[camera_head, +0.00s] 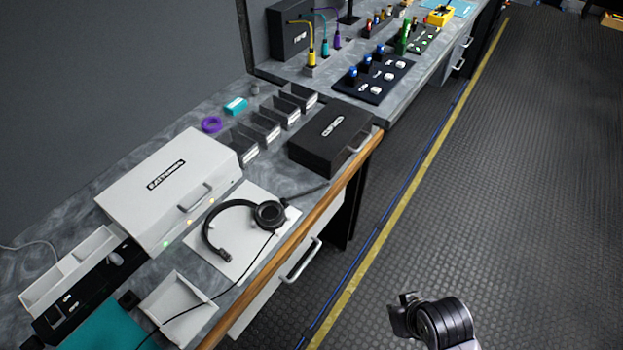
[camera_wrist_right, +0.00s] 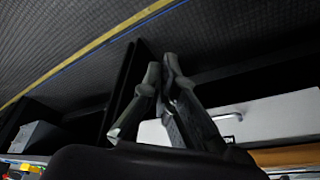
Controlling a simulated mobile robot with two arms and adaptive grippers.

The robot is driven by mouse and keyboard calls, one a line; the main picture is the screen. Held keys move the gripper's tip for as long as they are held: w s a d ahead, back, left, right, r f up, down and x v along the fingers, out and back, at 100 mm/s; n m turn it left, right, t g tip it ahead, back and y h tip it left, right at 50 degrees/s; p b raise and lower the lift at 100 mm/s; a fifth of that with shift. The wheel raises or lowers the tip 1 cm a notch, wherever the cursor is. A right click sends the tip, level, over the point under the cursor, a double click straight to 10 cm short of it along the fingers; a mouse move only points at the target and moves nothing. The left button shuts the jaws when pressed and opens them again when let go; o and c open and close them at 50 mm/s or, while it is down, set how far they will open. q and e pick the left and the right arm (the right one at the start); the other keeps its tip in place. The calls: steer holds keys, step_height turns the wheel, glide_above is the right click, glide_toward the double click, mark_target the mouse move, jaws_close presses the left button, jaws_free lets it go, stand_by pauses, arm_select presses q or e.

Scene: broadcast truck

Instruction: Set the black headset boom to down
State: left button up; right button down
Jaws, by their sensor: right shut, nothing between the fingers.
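The black headset (camera_head: 212,238) lies on a white mat (camera_head: 228,268) on the grey counter. Its round earcup (camera_head: 269,214) is at the right end of the headband. A thin black boom (camera_head: 305,194) points from the earcup to the upper right, toward the counter's wooden front edge. A cable runs from the earcup to the lower left. My right gripper (camera_wrist_right: 164,75) is shut and empty in the right wrist view; the headset does not show there. Part of my right arm shows at the lower right of the head view, over the floor, well apart from the headset. My left gripper is out of view.
A white case (camera_head: 150,175) stands behind the mat and a black case (camera_head: 325,135) to its upper right. A white tray (camera_head: 178,300) sits at the lower left. A drawer handle (camera_head: 302,262) juts from the counter front. The aisle floor (camera_head: 480,190) is clear.

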steer(key=w+a+r+t+y, duration=0.1)
steer(key=w+a+r+t, duration=0.1)
steer(key=w+a+r, duration=0.4)
step_height(320, 180, up, 11)
steer(key=n+t+y, duration=0.3)
steer(key=t, duration=0.1)
glide_above(306, 193)
steer(key=s+d, duration=0.2)
steer(key=d, duration=0.1)
steer(key=p+x, duration=0.1)
steer(key=x, duration=0.8)
steer(key=shift+w+r+p, duration=0.1)
steer(key=shift+r+p, duration=0.1)
steer(key=shift+p, duration=0.15)
steer(key=shift+s+d+f+p, duration=0.25)
steer(key=shift+s+f+p, duration=0.1)
steer(key=shift+s, duration=0.2)
steer(key=shift+s+d+f+p, duration=0.25)
steer(key=shift+s+f, duration=0.1)
steer(key=shift+s, duration=0.2)
steer(key=shift+s+d+f, duration=0.3)
steer(key=shift+s, duration=0.25)
steer(key=shift+f, duration=0.1)
steer(key=shift+a, duration=0.1)
